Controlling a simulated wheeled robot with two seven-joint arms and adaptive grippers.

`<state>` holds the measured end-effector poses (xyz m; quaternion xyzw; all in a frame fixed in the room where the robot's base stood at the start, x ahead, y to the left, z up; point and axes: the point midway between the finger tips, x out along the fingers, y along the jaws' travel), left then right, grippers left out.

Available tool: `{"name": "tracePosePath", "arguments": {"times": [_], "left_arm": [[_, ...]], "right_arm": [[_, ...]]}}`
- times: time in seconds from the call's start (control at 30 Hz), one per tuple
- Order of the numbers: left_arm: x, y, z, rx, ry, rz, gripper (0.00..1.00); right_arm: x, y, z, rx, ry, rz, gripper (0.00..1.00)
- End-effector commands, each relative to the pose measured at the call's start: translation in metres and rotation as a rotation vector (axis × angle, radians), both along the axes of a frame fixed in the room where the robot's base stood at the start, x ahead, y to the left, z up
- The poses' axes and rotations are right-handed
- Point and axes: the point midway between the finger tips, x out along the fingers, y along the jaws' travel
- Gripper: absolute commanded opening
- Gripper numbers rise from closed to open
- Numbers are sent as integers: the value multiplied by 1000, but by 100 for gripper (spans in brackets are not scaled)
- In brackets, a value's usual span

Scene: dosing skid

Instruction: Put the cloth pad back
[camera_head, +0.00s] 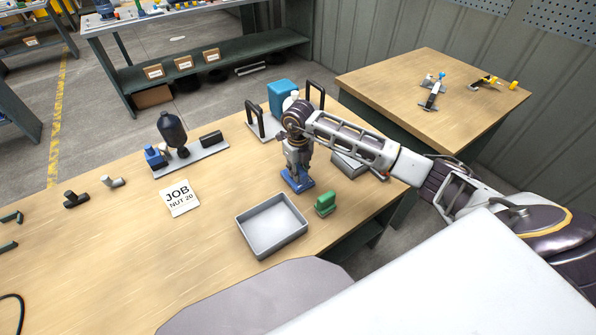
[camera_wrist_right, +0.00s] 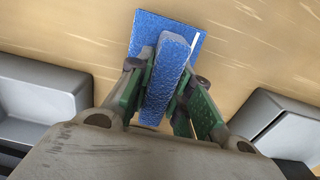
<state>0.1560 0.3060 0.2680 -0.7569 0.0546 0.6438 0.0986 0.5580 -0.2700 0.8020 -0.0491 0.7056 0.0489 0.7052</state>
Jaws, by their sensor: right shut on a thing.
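The blue cloth pad (camera_wrist_right: 166,80) is between the green-lined fingers of my right gripper (camera_wrist_right: 168,92), which is shut on its upright part. A flat blue piece with a white stripe (camera_wrist_right: 190,30) lies below; I cannot tell whether it is the pad's base. In the head view my right gripper (camera_head: 298,168) points down, with the blue pad (camera_head: 296,182) at or just above the wooden table. Its exact contact is hidden. Two dark green fingertips of my left gripper (camera_head: 10,231) show apart at the left edge, with nothing between them.
A grey tray (camera_head: 271,226) and a green block (camera_head: 325,203) stand just in front of the right gripper. A grey container (camera_head: 350,165) is beside it. Behind are black handles (camera_head: 255,120) and a blue box (camera_head: 283,95).

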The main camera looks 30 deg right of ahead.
Motion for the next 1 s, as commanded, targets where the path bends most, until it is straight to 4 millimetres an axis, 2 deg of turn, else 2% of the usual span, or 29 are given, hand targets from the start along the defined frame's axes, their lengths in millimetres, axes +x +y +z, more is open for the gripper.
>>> {"name": "tracePosePath", "arguments": {"times": [0.5,0.53,0.67,1.0], "left_arm": [[1,-1,-1,0,1,1,46],[2,-1,0,-1,0,1,46],[5,-2,1,-2,-5,0,46],[5,-2,1,-2,-6,0,46]], "right_arm": [[0,0,-3,0,-1,1,0],[0,0,-3,1,-1,0,25],[0,0,-3,0,0,0,42],[0,0,-3,1,0,0,43]]}}
